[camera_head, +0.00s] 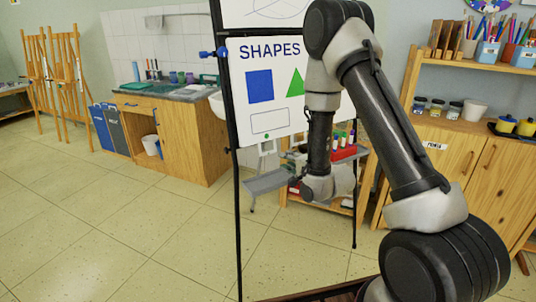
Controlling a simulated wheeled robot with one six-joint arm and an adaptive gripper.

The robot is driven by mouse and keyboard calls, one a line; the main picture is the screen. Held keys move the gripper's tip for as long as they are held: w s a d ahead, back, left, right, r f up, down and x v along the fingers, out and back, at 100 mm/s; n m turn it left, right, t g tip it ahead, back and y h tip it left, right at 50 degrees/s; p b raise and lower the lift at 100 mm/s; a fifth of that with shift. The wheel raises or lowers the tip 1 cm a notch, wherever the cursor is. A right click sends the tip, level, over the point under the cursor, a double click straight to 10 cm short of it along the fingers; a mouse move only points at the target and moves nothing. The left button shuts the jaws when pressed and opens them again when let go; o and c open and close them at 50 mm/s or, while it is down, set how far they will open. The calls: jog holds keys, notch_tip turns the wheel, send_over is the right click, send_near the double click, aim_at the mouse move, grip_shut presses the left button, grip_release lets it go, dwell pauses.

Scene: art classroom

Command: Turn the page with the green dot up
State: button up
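The white page headed SHAPES (285,124) hangs on a black-framed flip chart stand (236,215). It shows a blue square, a green triangle and an empty outlined box. A small green dot (266,135) is at its bottom edge, below the box. The page hangs down flat. My arm covers its right part. Above it is the lower part of another white sheet (262,12) with a line drawing. My arm's wrist hangs in front of the stand, just below the page and to the right of the dot.
A blue clamp or knob (213,53) sits at the stand's left side. Behind the page is a grey tray-like surface (266,182) and a shelf cart with bottles (343,140). A sink cabinet (188,140) stands left, a wooden cupboard (455,160) right. The floor at left is clear.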

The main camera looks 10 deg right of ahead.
jog(key=x, duration=1.4)
jog(key=shift+s+a+f, duration=0.1)
jog(key=shift+a, duration=0.1)
grip_shut()
